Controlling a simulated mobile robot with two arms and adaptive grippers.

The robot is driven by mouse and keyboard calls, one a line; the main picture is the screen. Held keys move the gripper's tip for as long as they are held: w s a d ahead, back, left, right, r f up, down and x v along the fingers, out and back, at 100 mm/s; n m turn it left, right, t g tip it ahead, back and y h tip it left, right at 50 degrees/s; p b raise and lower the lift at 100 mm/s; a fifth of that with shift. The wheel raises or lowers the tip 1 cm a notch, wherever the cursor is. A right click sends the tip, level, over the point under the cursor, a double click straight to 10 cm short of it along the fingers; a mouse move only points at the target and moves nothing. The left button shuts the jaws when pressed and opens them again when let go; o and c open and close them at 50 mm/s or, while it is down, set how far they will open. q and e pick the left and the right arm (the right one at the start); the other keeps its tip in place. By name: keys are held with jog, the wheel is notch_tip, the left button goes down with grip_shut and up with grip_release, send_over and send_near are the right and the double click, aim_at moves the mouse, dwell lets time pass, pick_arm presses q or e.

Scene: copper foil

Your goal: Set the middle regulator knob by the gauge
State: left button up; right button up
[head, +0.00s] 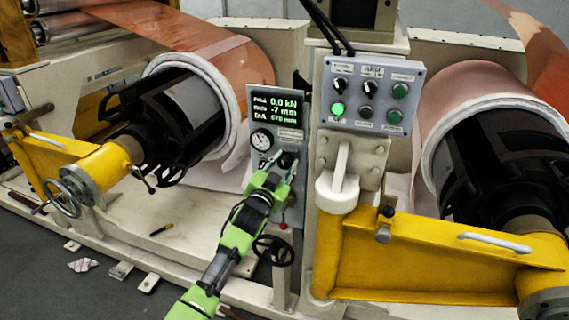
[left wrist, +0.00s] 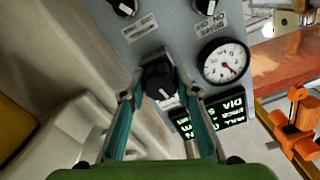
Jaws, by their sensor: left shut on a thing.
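A grey instrument panel (head: 288,112) stands between the two rolls. It carries a lit green display (head: 276,109) and a round white gauge (head: 261,140) below it. My left gripper (head: 279,163) is at the panel, beside the gauge. In the left wrist view, where the panel appears turned over, my left gripper (left wrist: 158,88) is shut on a black knob (left wrist: 157,76) with a white mark. The gauge (left wrist: 225,62) shows a red needle, and the display (left wrist: 218,115) is partly hidden by a finger. My right gripper is not in view.
Two other knobs, one (left wrist: 123,7) and another (left wrist: 203,5), sit at the wrist view's upper edge. A grey button box (head: 368,96) with a lit green button is to the right. A black handwheel (head: 273,252) and yellow arms (head: 420,258) stand nearby.

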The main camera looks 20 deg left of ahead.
pick_arm(q)
jog(key=shift+f, duration=0.1)
dwell(0.3)
jog(key=o, duration=1.1)
jog(key=s, duration=1.2)
jog(key=shift+a, duration=0.2)
